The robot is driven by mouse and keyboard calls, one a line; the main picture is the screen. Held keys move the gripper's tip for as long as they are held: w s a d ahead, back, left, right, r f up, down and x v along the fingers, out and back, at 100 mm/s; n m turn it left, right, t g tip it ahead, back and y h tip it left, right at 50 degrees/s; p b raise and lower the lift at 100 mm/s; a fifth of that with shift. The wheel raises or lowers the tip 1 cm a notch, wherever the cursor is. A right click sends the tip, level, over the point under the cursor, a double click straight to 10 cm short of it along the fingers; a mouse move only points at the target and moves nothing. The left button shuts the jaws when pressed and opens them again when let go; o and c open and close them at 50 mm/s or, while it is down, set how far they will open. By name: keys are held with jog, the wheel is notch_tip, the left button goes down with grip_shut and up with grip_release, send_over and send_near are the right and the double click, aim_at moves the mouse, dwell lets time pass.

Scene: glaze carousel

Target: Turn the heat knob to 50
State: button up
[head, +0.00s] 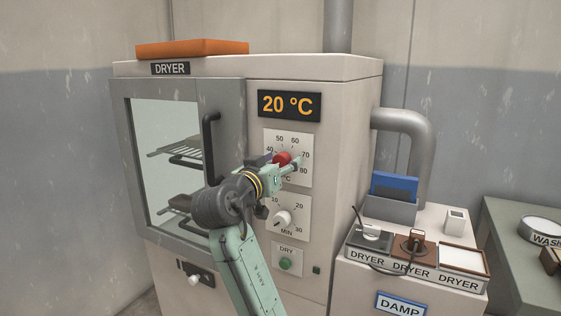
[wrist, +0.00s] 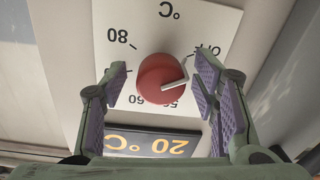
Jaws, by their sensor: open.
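The red heat knob (head: 281,158) is on the upper dial plate (head: 304,143) of the dryer, below the display (head: 289,105), which reads 20 °C. In the wrist view, which is upside down, the knob (wrist: 160,78) lies between the two fingers of my gripper (wrist: 160,70). The gripper is open, with a gap showing on each side of the knob. A pale pointer mark shows on the knob's right side in that view; I cannot tell its exact reading. The fingers hide part of the scale. The gripper (head: 284,168) also shows at the knob in the head view.
The minute knob (head: 282,218) and green DRY button (head: 285,264) are below the heat dial. The dryer door handle (head: 209,145) stands out to the left, close to my arm. A side bench (head: 425,225) with trays labelled DRYER and a blue item (head: 394,186) is at right.

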jog(key=shift+c, duration=0.5)
jog(key=c, duration=1.1)
